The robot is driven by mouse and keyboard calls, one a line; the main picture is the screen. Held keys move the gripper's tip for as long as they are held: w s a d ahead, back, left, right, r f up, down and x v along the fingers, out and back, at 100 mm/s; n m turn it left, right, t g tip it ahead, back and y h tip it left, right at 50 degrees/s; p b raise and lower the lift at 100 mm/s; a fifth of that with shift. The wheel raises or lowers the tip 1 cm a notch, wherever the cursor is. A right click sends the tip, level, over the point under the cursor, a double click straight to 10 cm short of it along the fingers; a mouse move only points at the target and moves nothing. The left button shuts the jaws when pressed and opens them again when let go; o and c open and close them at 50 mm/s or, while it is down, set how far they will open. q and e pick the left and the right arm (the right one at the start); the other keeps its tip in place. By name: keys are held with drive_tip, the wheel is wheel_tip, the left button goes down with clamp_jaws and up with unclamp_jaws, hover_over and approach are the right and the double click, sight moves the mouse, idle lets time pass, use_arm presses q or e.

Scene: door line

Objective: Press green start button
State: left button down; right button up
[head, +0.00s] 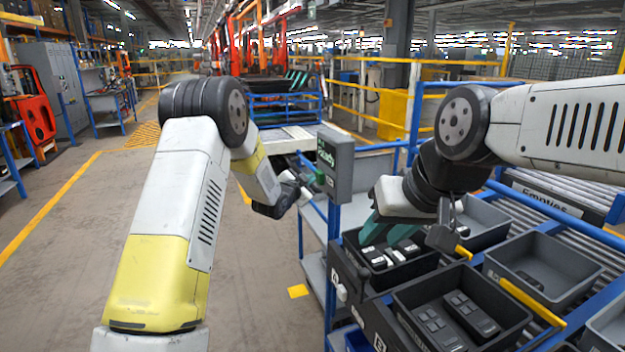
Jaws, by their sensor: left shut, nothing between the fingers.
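A grey control box (338,165) stands on a blue post at the front corner of the workstation, with a small lit green display on its left face. A green spot that looks like the start button (320,178) shows low on that face, partly hidden by my gripper. My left gripper (306,190) is shut and empty, with its tip close to the green spot; I cannot tell whether they touch. My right gripper (388,232) has its teal fingers apart, low over a dark bin (352,246) of black-and-white devices (378,258).
The floor (60,270) at left is clear.

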use_arm(q)
drive_tip(key=shift+d, duration=0.2)
idle(0.3)
drive_tip(key=shift+a, duration=0.1)
drive_tip(key=shift+s+a, duration=0.25)
drive_tip(key=shift+a, duration=0.55)
drive_tip(key=shift+a, duration=0.15)
drive_tip(key=shift+s+a, duration=0.25)
drive_tip(key=shift+a, duration=0.5)
drive_tip(key=shift+s+a, duration=0.3)
drive_tip(key=shift+a, duration=0.45)
drive_tip(key=shift+s+a, duration=0.25)
drive_tip(key=shift+a, duration=0.5)
drive_tip(key=shift+r, duration=0.1)
